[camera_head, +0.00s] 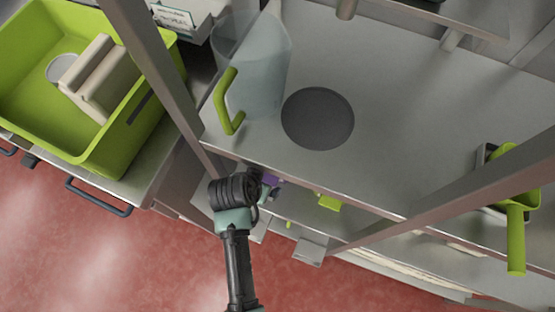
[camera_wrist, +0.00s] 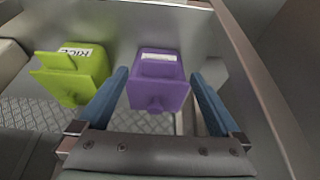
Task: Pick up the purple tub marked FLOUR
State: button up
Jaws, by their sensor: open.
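The purple tub (camera_wrist: 158,80) stands on a lower shelf in the middle of the wrist view. It has a pale label near its top edge, whose writing is too small to read, and a knob on its near side. My gripper (camera_wrist: 160,76) is open, with one blue finger on either side of the tub in the picture. I see a gap on both sides, and the jaws hold nothing. In the head view only a purple sliver of the tub (camera_head: 272,180) shows beside my gripper (camera_head: 265,190); the worktop and my wrist hide the rest.
A lime-green tub marked RICE (camera_wrist: 75,72) stands left of the purple tub. A metal post (camera_wrist: 250,75) rises close on the right. Above, the worktop (camera_head: 400,130) carries a clear jug (camera_head: 262,75). A green crate (camera_head: 40,115) is at left.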

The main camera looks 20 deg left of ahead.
aim_at(269, 174)
jog(key=w+f+b, duration=0.1)
jog(key=w+f, duration=0.3)
jog(key=shift+w+d+f, duration=0.1)
jog(key=shift+w+f, duration=0.15)
jog(key=shift+f, duration=0.1)
grip_shut()
dwell(0.5)
jog(key=shift+r, duration=0.1)
